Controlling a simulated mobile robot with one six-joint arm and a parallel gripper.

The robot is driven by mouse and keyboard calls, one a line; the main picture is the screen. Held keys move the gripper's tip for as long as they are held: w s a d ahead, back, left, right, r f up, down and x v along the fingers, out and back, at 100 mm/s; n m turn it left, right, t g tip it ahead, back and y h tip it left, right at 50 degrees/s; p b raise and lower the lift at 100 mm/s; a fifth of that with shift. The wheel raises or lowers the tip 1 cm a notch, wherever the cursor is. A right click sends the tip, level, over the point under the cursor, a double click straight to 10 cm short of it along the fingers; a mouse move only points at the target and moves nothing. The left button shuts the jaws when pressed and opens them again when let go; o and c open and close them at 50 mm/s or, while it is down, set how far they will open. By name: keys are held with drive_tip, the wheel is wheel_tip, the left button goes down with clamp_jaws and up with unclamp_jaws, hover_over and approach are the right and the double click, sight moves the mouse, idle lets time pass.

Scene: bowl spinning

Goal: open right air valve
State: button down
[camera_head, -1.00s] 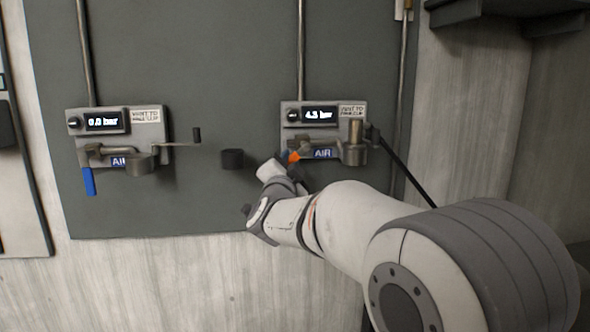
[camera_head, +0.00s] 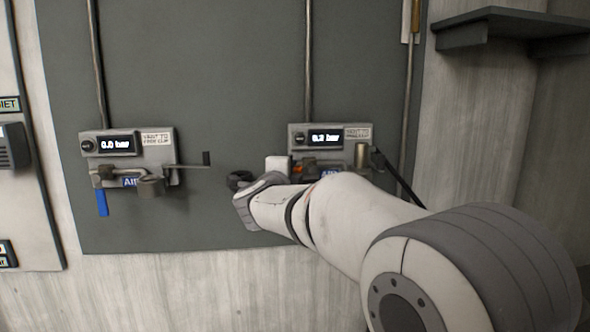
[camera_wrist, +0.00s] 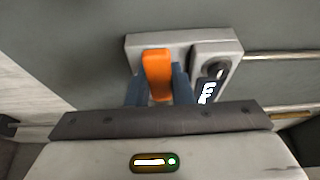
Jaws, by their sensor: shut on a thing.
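The right valve's orange handle (camera_wrist: 158,72) stands between the blue-grey fingers of my gripper (camera_wrist: 160,84) in the wrist view. The gripper is shut on it. In the head view a small bit of orange shows (camera_head: 297,169) beside my gripper at the lower left of the right air panel (camera_head: 298,131). My arm hides much of that panel's lower part. Its display (camera_head: 325,138) is lit with a bar reading that is too blurred to read surely. The AIR label there is partly covered.
A left air panel (camera_head: 163,160) reads 0.0 bar, with a blue handle (camera_head: 102,202) hanging down. A thin crank arm (camera_head: 190,166) sticks out to its right. Metal pipes (camera_head: 309,60) run up the grey board (camera_head: 210,60). A dark shelf (camera_head: 500,25) is at upper right.

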drive_tip(key=shift+r, duration=0.3)
drive_tip(key=c, duration=1.7)
unclamp_jaws()
drive_tip(key=shift+c, duration=0.2)
drive_tip(key=o, duration=0.5)
drive_tip(key=shift+w+f, duration=0.1)
drive_tip(key=shift+f, duration=0.05)
drive_tip(key=shift+c, duration=0.2)
drive_tip(key=p+v, duration=0.1)
drive_tip(key=v, duration=0.7)
